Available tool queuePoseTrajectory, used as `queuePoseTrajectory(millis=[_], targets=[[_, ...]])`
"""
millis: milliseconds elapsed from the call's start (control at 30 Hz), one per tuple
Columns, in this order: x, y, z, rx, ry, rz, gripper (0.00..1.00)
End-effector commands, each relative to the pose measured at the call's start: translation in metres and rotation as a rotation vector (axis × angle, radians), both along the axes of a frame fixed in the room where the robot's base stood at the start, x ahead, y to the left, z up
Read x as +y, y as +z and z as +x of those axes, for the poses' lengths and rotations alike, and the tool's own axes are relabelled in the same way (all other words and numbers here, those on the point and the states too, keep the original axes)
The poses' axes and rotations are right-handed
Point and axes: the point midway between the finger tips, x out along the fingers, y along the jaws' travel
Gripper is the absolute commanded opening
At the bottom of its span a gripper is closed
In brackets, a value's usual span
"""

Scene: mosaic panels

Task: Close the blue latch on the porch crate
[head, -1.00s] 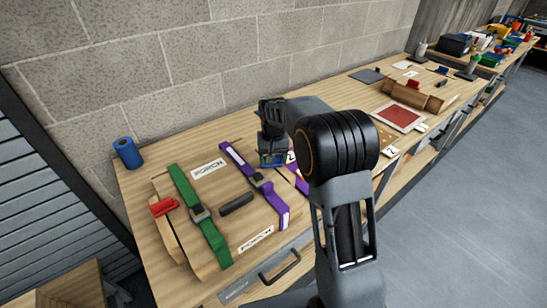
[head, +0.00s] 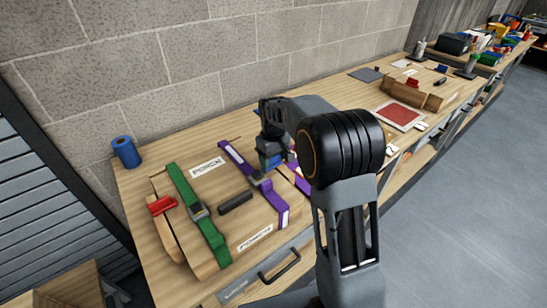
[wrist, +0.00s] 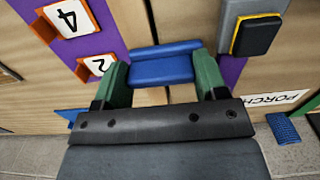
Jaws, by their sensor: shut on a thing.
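The porch crate (head: 235,232) is a light wooden box with PORCH labels, lying on the bench. My gripper (head: 270,163) is at its far right side, beside the purple strap (head: 240,160). In the wrist view my gripper (wrist: 160,76) has its green fingers on either side of the blue latch (wrist: 160,66) and is shut on it.
A green strap (head: 197,215) and a red latch (head: 162,205) are at the crate's left. A dark handle (head: 236,202) lies between the straps. A blue roll (head: 126,152) stands by the block wall. Panels numbered 4 (wrist: 68,18) and 2 (wrist: 98,64) sit close to my gripper.

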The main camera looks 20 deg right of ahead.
Motion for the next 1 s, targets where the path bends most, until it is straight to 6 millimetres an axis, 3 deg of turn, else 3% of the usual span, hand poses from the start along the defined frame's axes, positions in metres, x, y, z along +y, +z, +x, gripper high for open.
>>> queuePoseTrajectory(millis=[400, 433, 667, 1000], targets=[[0.0002, 0.0019, 0.0012, -0.007, 0.01, 0.0, 0.42], [0.0002, 0.0019, 0.0012, -0.007, 0.01, 0.0, 0.67], [-0.0001, 0.001, 0.0006, -0.003, 0.008, 0.0, 0.89], [-0.0001, 0.0041, 0.0006, -0.003, 0.007, 0.0, 0.92]])
